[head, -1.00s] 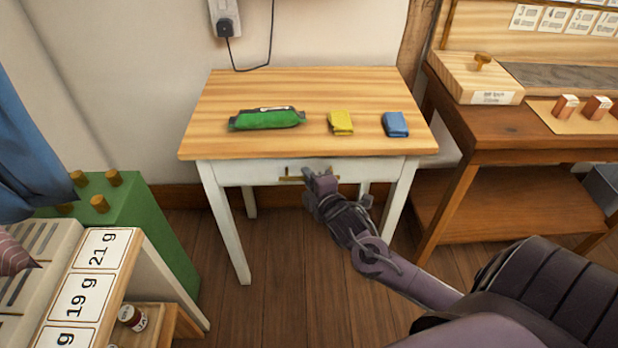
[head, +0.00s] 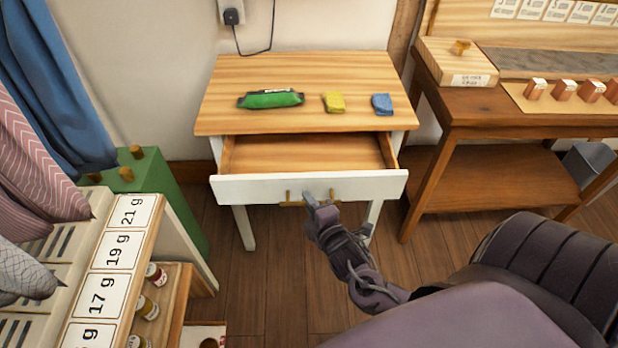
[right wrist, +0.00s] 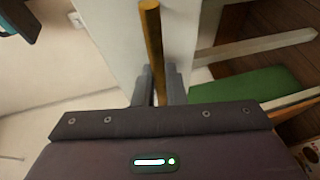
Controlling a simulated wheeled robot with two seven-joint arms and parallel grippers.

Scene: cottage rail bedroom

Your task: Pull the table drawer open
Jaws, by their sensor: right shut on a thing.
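The table (head: 300,85) is white with a wooden top. Its drawer (head: 235,189) stands well out from the table front, and its bare wooden inside shows, empty where I can see. My right gripper (head: 309,199) is shut on the brass bar handle (head: 292,203) at the middle of the drawer front. In the right wrist view the handle (right wrist: 151,40) runs between the two grey fingers (right wrist: 158,88), with the white drawer front beside it. My left gripper is not in view.
A green pouch (head: 270,99), a yellow packet (head: 334,102) and a blue packet (head: 382,104) lie on the tabletop. A brown workbench (head: 470,122) stands to the right. A shelf unit with weight labels (head: 113,249) stands at the left. Wooden floor is clear before the table.

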